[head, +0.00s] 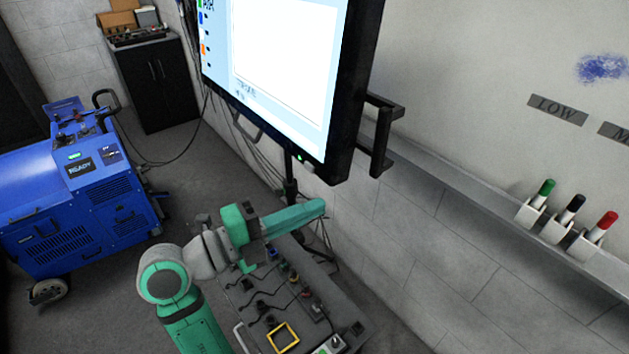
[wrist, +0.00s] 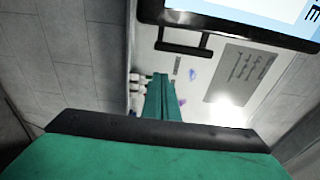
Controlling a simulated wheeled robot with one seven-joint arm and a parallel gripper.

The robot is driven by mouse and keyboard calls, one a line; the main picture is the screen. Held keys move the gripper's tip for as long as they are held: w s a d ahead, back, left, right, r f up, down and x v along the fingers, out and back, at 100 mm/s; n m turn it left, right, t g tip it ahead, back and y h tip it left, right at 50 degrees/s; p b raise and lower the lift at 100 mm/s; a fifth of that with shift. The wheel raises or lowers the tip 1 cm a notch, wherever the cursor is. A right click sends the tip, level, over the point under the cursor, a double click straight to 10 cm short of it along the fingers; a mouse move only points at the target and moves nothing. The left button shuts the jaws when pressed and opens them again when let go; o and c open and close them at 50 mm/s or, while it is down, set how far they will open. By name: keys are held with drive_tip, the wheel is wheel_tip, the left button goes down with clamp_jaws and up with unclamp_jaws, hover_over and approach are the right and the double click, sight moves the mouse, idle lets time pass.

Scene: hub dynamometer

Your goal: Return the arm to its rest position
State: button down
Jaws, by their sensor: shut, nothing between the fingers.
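My green arm rises from the bottom of the head view, with its grey wrist bent to the right. My gripper (head: 314,209) is a green pair of fingers pointing right, below the large screen and above a control panel. The fingers are together and hold nothing. In the wrist view my gripper (wrist: 161,80) shows as narrow green fingers pressed together, pointing toward the whiteboard wall. The green gripper body fills the bottom of that view.
A large screen (head: 275,55) hangs above my gripper. A panel (head: 345,322) with cables and knobs lies below. A blue machine (head: 60,215) and a dark cabinet (head: 157,82) stand left. Green, black and red markers (head: 571,206) sit in holders on the wall ledge at right.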

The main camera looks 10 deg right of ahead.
drive_tip(key=w+f+n+t+y, duration=0.35)
drive_tip(key=f+n+t, duration=0.35)
drive_tip(key=f+n, duration=0.6)
drive_tip(key=s+a+f+n+t+y, duration=0.1)
drive_tip(key=s+a+f+n+y, duration=0.2)
drive_tip(key=f+n, duration=0.4)
drive_tip(key=s+a+f+n+t+y, duration=0.2)
drive_tip(key=f+n+y, duration=0.3)
drive_tip(key=f, duration=0.4)
drive_tip(key=s+a+f+n+y, duration=0.2)
drive_tip(key=s+f+n, duration=0.1)
drive_tip(key=s, duration=0.4)
drive_tip(key=s+a+f+n+y, duration=0.2)
drive_tip(key=s+f+n+y, duration=0.15)
drive_tip(key=s, duration=0.35)
drive_tip(key=s+r+n, duration=0.1)
drive_tip(key=s+r, duration=0.3)
drive_tip(key=s, duration=1)
drive_tip(key=shift+s+a, duration=0.25)
drive_tip(key=shift+s, duration=0.15)
